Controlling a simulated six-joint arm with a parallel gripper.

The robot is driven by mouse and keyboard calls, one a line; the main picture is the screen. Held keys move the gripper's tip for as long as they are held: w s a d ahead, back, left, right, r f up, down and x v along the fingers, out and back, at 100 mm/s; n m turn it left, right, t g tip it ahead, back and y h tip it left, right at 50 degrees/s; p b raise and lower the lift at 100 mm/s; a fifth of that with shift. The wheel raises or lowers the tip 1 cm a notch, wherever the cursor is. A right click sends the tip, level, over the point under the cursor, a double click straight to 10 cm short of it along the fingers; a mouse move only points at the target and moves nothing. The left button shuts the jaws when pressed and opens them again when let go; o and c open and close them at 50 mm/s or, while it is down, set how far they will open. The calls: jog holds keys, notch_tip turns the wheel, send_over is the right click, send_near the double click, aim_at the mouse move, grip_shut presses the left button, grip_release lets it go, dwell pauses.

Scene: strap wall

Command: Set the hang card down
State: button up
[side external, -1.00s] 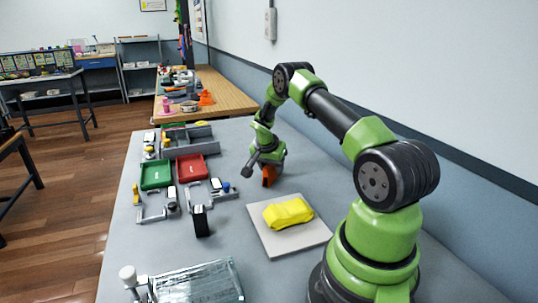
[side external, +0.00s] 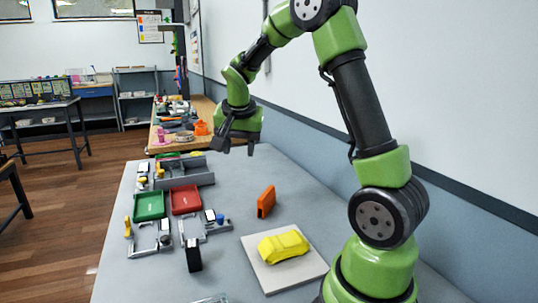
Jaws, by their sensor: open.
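An orange upright piece (side external: 266,201), which I take to be the hang card, stands on edge on the grey table (side external: 225,255). Nothing touches it from above. My gripper (side external: 235,147) is open and empty, with its fingers pointing down. It is raised well above the table, up and to the left of the orange piece in the picture, with a clear gap between them.
A yellow car-shaped piece (side external: 283,246) lies on a pale square board (side external: 263,276) in front of the orange piece. A green tray (side external: 150,206), a red tray (side external: 186,199) and a black block (side external: 193,256) are at left. The table around the orange piece is clear.

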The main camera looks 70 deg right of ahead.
jog(key=s+a+r+n+t+y, duration=0.2)
jog(key=s+a+r+n, duration=0.2)
jog(key=s+a, duration=0.4)
jog(key=s+a+r+n+t+y, duration=0.3)
jog(key=s+a+n, duration=0.3)
jog(key=a, duration=0.6)
jog(key=shift+s+a+r+y, duration=0.3)
jog(key=shift+s+r, duration=0.05)
jog(key=shift+s, duration=0.65)
